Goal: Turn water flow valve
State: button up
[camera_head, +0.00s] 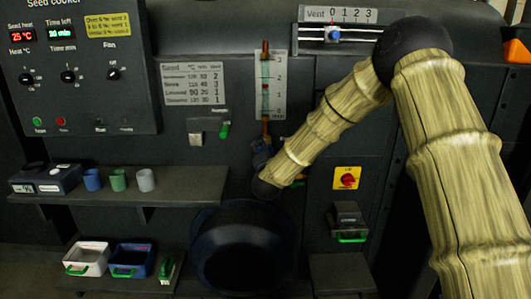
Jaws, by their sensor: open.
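The water flow gauge (271,84) is a pale scale marked 0 to 3 on the back panel, with a vertical tube on it. A copper-coloured pipe (266,129) runs down from it to a dark blue fitting (262,154), which looks like the valve body. A green handle end (298,183) shows just right of my arm's black wrist joint and may belong to the valve. My arm comes in from the right, and its wrist covers the area just below the fitting. I cannot make out my gripper's fingers; the wrist seems to hide them, so any contact is hidden.
A dark round vessel (243,250) stands below my wrist. A shelf (190,186) at left holds several cups and boxes. A red rotary switch (347,179) and a green-handled box (348,220) are at right. A vent slider (333,35) is above; a control panel (80,70) is upper left.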

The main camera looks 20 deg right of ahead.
jog(key=v, duration=1.2)
jog(key=s+a+f+n+g+y, duration=0.15)
jog(key=s+f, duration=0.25)
jog(key=f, duration=0.4)
jog(key=s+a+f+n+g+y, duration=0.1)
jog(key=s+f+n+g, duration=0.2)
jog(key=f, duration=0.6)
jog(key=s+a+f+n+g+y, duration=0.15)
jog(key=s+f, duration=0.25)
jog(key=f, duration=0.4)
jog(key=s+f+n+g+y, duration=0.1)
jog(key=s+f+n+g, duration=0.4)
jog(key=s+f, duration=1.2)
jog(key=s+d+f+n+g, duration=0.1)
jog(key=s+f+n+g, duration=0.15)
jog(key=s, duration=0.95)
jog(key=s+d+f+n+g, duration=0.15)
jog(key=s+f+g, duration=0.25)
jog(key=s, duration=0.8)
notch_tip(320, 180, up, 15)
jog(key=p, duration=1.5)
jog(key=shift+s+r, duration=0.15)
jog(key=shift+s, duration=0.1)
